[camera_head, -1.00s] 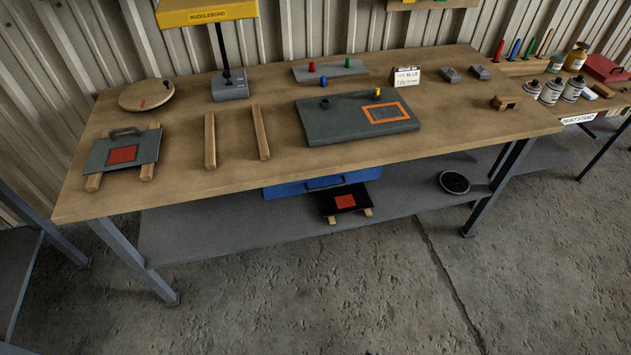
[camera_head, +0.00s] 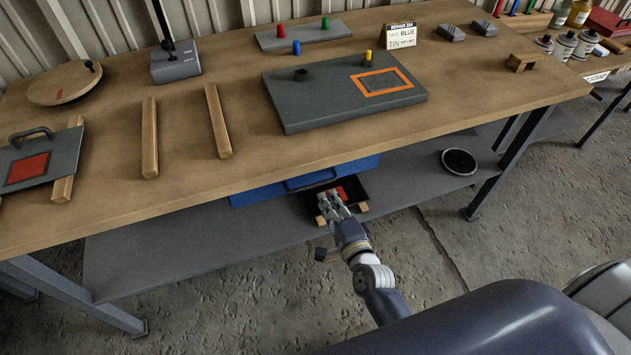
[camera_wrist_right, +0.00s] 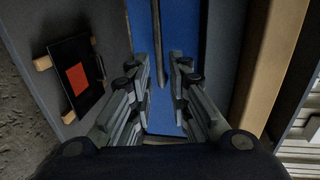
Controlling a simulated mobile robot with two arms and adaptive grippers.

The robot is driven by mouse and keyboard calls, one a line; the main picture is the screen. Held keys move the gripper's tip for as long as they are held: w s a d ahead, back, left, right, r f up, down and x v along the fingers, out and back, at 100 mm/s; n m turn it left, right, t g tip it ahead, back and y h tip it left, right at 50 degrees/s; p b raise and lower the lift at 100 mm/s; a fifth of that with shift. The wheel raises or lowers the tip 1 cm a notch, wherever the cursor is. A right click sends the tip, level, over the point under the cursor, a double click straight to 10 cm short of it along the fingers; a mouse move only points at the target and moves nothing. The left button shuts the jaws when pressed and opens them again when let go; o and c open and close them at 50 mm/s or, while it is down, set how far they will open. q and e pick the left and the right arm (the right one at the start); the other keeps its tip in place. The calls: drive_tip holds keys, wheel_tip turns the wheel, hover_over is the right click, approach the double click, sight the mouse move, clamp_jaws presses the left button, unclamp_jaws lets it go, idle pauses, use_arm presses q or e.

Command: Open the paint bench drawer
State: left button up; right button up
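A blue drawer (camera_head: 250,194) shows under the front edge of the bench top, with a bar handle (camera_head: 312,179) across its front. In the right wrist view the blue front (camera_wrist_right: 205,60) fills the middle, and the grey handle bar (camera_wrist_right: 158,40) runs down it. My right gripper (camera_head: 334,200) is below and in front of the drawer in the head view. In the wrist view its fingers (camera_wrist_right: 160,65) are apart, with the handle's end appearing between them; I cannot tell whether they touch it. The drawer looks shut. My left gripper is not in view.
A black plate with a red square (camera_wrist_right: 78,75) lies on wooden strips on the lower shelf (camera_head: 150,260), close to my right gripper. The wooden bench top (camera_head: 110,185) overhangs the drawer. A round black disc (camera_head: 459,161) lies right on the shelf.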

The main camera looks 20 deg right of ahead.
sight(318, 183)
drive_tip(key=x, duration=0.8)
drive_tip(key=shift+w+f, duration=0.15)
drive_tip(key=shift+w, duration=0.2)
drive_tip(key=shift+c, duration=0.4)
clamp_jaws()
